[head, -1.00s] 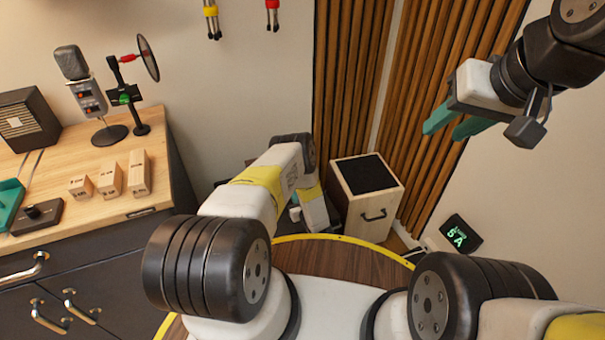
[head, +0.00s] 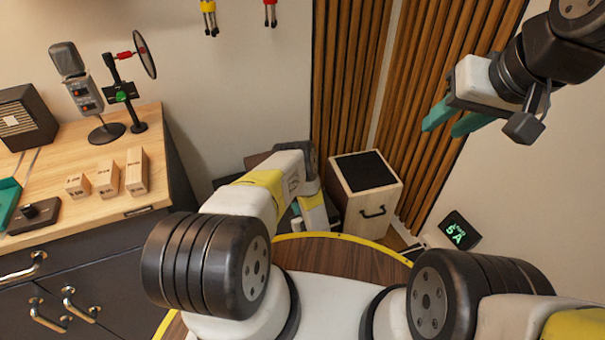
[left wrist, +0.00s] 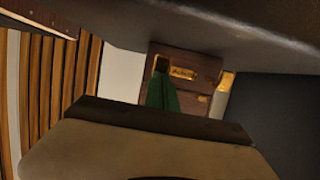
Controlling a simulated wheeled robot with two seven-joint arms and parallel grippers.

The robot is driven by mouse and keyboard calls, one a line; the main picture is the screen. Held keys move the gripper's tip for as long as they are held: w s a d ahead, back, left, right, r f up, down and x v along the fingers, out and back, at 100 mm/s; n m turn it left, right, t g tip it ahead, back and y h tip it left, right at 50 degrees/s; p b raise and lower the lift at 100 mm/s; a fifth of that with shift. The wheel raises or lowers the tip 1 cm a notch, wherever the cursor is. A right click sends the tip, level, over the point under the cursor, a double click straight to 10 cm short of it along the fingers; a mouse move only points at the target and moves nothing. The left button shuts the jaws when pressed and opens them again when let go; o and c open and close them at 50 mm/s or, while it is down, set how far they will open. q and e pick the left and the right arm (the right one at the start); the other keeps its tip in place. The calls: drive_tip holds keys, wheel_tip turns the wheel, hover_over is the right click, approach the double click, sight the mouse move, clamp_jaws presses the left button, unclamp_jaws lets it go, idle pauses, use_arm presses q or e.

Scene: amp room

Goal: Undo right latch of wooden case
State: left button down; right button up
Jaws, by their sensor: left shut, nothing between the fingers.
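In the left wrist view a dark reddish-brown wooden case (left wrist: 205,64) shows a brass plate (left wrist: 183,74) on its front and a smaller brass fitting (left wrist: 202,98) below, at the right; I cannot tell whether that is the right latch. My left gripper (left wrist: 161,72) has its green fingers together and empty, in front of the case, overlapping the plate's left end in the picture. Touching or apart cannot be told. In the head view my left forearm hides that gripper and most of the area there. My right gripper (head: 452,122) is raised at the upper right, open and empty.
A pale wooden box with a black top (head: 365,200) stands right of my left forearm. Wooden wall slats (head: 345,80) rise behind it. A desk (head: 110,205) with microphone (head: 75,80) and small blocks (head: 107,178) is at left. A dark surface (left wrist: 210,25) hangs over the wrist view.

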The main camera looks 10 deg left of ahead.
use_arm(q)
drive_tip(key=shift+w+a+r, duration=0.45)
drive_tip(key=shift+w+r, duration=0.15)
drive_tip(key=shift+r, duration=0.15)
drive_tip(key=shift+s+d+r, duration=0.4)
drive_tip(key=shift+s, duration=0.1)
drive_tip(key=v, duration=0.6)
drive_tip(key=shift+w, duration=0.1)
